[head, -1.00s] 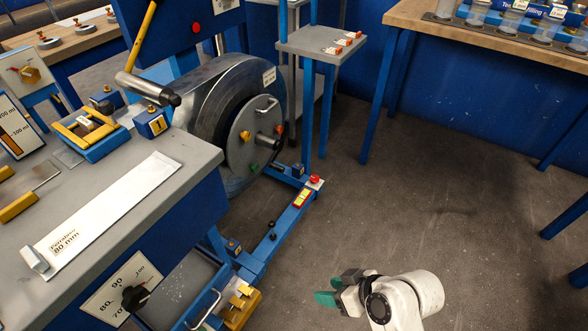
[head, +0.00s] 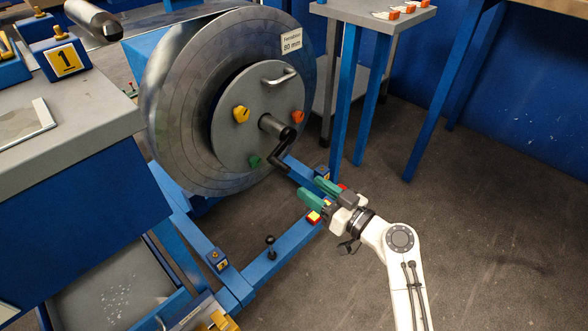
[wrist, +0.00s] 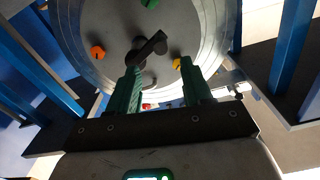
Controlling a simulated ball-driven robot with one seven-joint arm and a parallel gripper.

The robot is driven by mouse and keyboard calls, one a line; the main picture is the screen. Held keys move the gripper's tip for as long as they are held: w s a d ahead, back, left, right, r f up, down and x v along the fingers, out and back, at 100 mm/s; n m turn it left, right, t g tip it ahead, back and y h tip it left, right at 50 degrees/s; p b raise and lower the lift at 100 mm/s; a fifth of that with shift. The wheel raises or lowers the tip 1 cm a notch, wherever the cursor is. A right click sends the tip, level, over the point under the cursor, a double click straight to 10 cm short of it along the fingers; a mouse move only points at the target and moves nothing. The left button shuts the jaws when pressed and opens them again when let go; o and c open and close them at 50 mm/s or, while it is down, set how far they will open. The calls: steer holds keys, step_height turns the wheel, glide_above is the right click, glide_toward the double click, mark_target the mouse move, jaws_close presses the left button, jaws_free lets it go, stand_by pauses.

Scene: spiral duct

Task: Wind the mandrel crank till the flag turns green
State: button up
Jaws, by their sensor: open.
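The mandrel crank (head: 288,145) is a dark bent arm on the hub of a round grey plate (head: 235,150), at the front of a large steel coil. In the wrist view the crank (wrist: 152,46) shows dark against the plate, just beyond the fingertips. My gripper (head: 315,188) has green fingers and is open and empty. It is below and right of the crank, apart from it. In the wrist view my gripper (wrist: 162,76) points at the plate, its fingers spread either side of the crank's lower end. I cannot make out a flag for certain.
The plate carries yellow (head: 241,114), orange (head: 297,117) and green (head: 255,161) knobs and a bar handle (head: 279,78). A blue floor frame (head: 262,268) runs below, with a black-knobbed lever (head: 270,241). A grey stand (head: 375,20) is behind. Floor at right is clear.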

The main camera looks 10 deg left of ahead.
mark_target(283, 168)
steer(key=b+x, duration=0.2)
steer(key=x, duration=0.8)
steer(key=shift+w+a+r, duration=0.1)
steer(key=shift+w+a, duration=0.15)
jaws_close()
stand_by(0.4)
